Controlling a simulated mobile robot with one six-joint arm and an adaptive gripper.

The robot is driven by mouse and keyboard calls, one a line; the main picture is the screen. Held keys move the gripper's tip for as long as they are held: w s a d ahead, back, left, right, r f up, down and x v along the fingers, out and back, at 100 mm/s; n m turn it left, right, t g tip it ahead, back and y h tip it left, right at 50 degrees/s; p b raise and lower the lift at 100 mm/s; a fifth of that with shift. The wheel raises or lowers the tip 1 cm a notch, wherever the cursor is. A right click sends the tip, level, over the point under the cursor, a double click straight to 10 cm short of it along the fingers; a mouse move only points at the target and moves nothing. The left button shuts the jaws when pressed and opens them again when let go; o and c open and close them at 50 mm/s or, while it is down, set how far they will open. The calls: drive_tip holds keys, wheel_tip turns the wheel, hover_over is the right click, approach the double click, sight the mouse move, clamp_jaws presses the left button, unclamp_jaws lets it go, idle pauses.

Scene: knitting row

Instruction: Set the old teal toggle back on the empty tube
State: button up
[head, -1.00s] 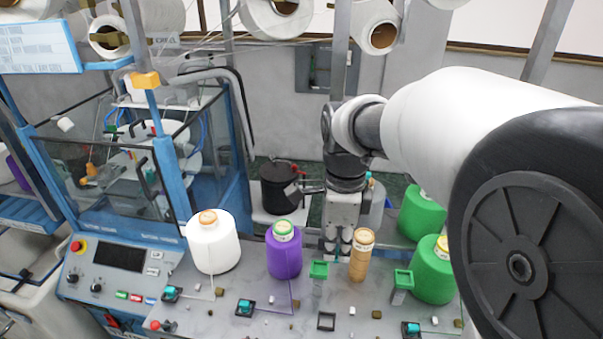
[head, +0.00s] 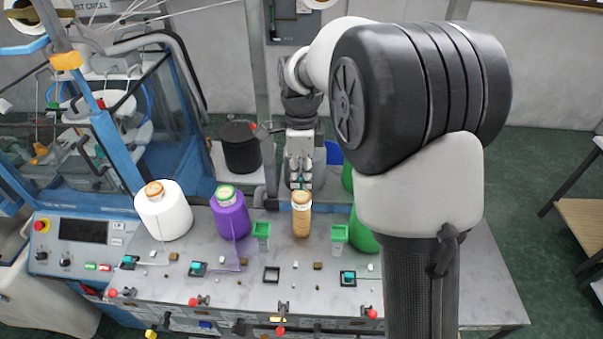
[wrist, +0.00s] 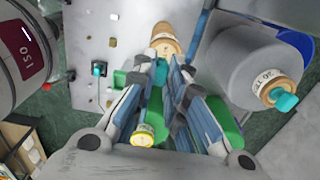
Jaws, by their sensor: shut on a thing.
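The empty tube (head: 302,218) is a bare tan cone standing upright on the grey table. It also shows in the wrist view (wrist: 166,40), just beyond the fingertips. My gripper (head: 301,184) is over the tube's top, slightly behind it in the head view. Its fingers (wrist: 172,66) are nearly together. A small teal bit, which looks like the teal toggle (wrist: 160,72), shows at the fingertips, mostly hidden by them. I cannot tell whether it touches the tube. Another teal piece (wrist: 286,102) sits on a grey cone (wrist: 245,65) right of the gripper.
A purple cone (head: 231,217) and a white cone (head: 164,212) stand left of the tube; green cones (head: 362,232) stand right, partly behind my arm. Green holders (head: 261,231) flank the tube.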

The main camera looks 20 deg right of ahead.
drive_tip(key=shift+f+b, duration=1.2)
drive_tip(key=shift+f, duration=0.55)
drive_tip(key=shift+f, duration=0.15)
drive_tip(key=shift+s+f, duration=0.15)
drive_tip(key=shift+f, duration=0.05)
drive_tip(key=shift+c, duration=0.2)
drive_tip(key=o, duration=0.8)
drive_tip(key=shift+c, duration=0.2)
drive_tip(key=shift+r, duration=0.1)
wheel_tip(320, 180, up, 12)
